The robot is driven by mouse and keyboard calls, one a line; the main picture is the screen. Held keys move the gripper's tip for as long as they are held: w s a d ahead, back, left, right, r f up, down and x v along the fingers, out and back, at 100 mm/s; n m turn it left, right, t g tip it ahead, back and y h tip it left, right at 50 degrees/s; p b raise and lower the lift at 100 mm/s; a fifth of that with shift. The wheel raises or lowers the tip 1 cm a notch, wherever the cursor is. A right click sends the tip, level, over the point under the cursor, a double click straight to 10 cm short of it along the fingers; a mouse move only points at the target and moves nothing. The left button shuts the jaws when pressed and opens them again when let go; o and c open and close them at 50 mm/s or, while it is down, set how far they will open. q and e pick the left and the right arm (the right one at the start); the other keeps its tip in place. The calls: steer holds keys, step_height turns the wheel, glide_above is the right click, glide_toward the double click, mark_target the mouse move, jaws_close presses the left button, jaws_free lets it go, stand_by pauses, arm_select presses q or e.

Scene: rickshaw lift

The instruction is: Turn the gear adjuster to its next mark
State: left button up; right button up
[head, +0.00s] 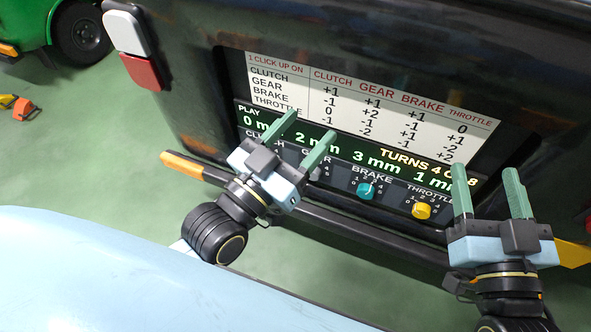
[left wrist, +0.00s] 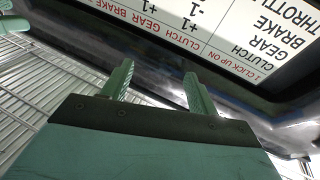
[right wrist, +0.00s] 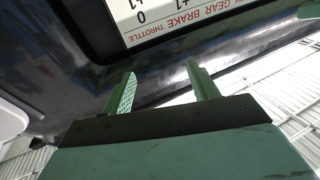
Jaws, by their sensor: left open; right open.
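The gear adjuster (head: 316,173) is a greyish knob under the GEAR label, partly hidden behind my left gripper's right finger; its pointer cannot be read. My left gripper (head: 310,126) is open and empty in front of the panel's left half, hiding the clutch knob. The teal brake knob (head: 366,190) and yellow throttle knob (head: 421,210) stand to the right. My right gripper (head: 484,175) is open and empty, right of the throttle knob.
Above the display, a white chart (head: 400,105) lists click effects for clutch, gear, brake and throttle. A dark bar (head: 340,225) with an orange end (head: 182,165) runs below the panel. Green floor (head: 120,150) lies open to the left. A green vehicle (head: 30,25) stands at top left.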

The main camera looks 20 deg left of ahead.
arm_select(q)
steer(key=d+f+n+p, duration=0.1)
steer(key=d+f+n, duration=0.15)
steer(key=f, duration=1.05)
steer(key=n+g+y+p, duration=0.1)
steer(key=n+y, duration=0.1)
steer(key=y, duration=0.4)
glide_toward(311, 177)
arm_select(e)
step_height(311, 177, down, 8)
steer(key=s+d+g+h, duration=0.2)
steer(key=g, duration=0.4)
arm_select(q)
steer(key=w+b, duration=0.2)
steer(key=w, duration=0.1)
steer(key=w+b, duration=0.1)
steer(key=w, duration=0.3)
steer(key=shift+d+r+b, duration=0.15)
steer(key=shift+r+b, duration=0.05)
steer(key=shift+b, duration=0.2)
steer(key=shift+w, duration=0.6)
arm_select(e)
step_height(311, 177, up, 14)
steer(key=a+t+y, duration=0.2)
steer(key=t+y, duration=0.1)
steer(key=t, duration=0.7)
steer(key=shift+t, duration=0.3)
arm_select(q)
steer(key=shift+r, duration=0.1)
